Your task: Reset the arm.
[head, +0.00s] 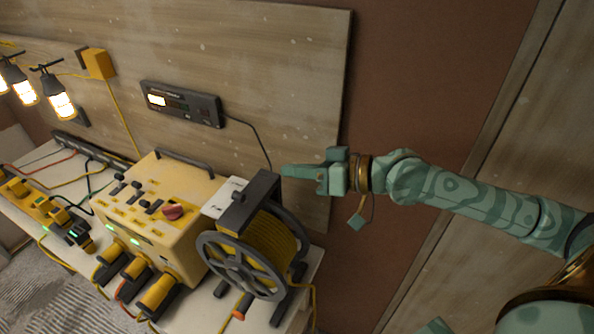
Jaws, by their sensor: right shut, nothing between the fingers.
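My right gripper (286,171) shows in the head view at the centre, on the teal patterned arm that comes in from the right. It is shut and holds nothing. Its fingers point left, in front of the wooden wall panel and by the top of the cable reel (262,240). I cannot tell whether it touches the reel. My left gripper is not in view.
A yellow power box (160,205) with switches, a red knob and plugs stands on the white table (318,262) left of the reel. A power strip (40,206) lies further left. A dark display unit (181,104) and lit lamps (60,104) hang above. The brown wall right of the panel is clear.

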